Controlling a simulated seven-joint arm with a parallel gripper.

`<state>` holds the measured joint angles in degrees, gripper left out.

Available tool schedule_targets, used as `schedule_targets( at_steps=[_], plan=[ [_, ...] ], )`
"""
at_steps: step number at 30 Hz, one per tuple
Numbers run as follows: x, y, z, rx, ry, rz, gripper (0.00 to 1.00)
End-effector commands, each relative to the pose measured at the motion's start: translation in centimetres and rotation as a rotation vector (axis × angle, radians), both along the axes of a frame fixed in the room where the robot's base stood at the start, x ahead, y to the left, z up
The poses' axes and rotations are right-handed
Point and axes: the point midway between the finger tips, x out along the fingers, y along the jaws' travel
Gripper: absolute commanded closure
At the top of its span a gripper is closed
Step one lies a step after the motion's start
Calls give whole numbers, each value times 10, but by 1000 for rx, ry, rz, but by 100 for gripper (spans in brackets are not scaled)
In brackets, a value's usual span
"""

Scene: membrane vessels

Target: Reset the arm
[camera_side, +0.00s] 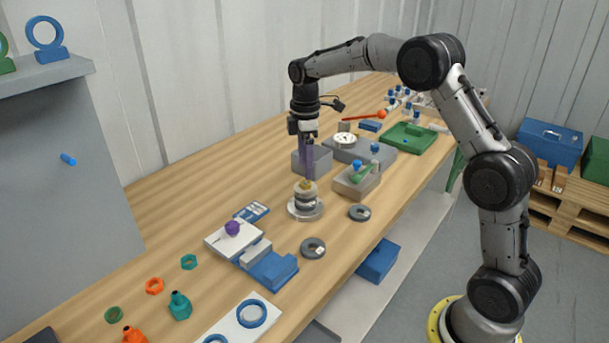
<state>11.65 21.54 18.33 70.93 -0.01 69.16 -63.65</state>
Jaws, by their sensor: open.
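My gripper (306,151) points down from the end of my arm, above the wooden table (170,205). Its purple fingers are over a round metal vessel (306,203) that stands on a wide base and has a small yellowish top. The fingertips end close above or at that top; I cannot tell whether they touch it. The gap between the fingers is hard to see from this side. Nothing is clearly held between them.
Grey blocks (355,182) and a green tray (409,137) stand behind and right of the vessel. A grey panel (60,170) rises at left.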

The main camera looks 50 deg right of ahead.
Motion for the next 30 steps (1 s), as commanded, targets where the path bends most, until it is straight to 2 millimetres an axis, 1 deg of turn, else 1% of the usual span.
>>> schedule_targets(
  at_steps=[2, 4, 5, 7, 8, 9, 11, 12, 14, 16, 17, 18, 20, 21, 23, 24, 26, 27, 30],
  plan=[
    [1, 4, 16, -6, -32, 9, 27],
    [-1, 11, 40, -15, -78, 21, 27],
    [-4, 15, 52, -19, -98, 28, 27],
    [-20, 25, 81, -26, -144, 44, 27],
    [-29, 30, 93, -29, -164, 50, 27],
    [-42, 37, 108, -32, -191, 52, 27],
    [-63, 46, 126, -33, -229, 38, 27],
    [-78, 53, 137, -32, -253, 23, 27],
    [-102, 61, 149, -28, -289, -7, 27],
    [-131, 70, 159, -18, -331, -53, 27],
    [-144, 73, 162, -13, -349, -75, 27],
    [-161, 77, 165, -4, -371, -109, 27],
    [-187, 83, 165, 12, -403, -165, 27],
    [-204, 87, 163, 26, -422, -205, 27],
    [-229, 91, 157, 48, -450, -273, 27],
    [-246, 93, 150, 66, -465, -322, 27],
    [-267, 96, 139, 93, -484, -398, 27],
    [-280, 97, 129, 112, -492, -451, 27],
    [-304, 99, 105, 155, -496, -587, 27]
  ],
)
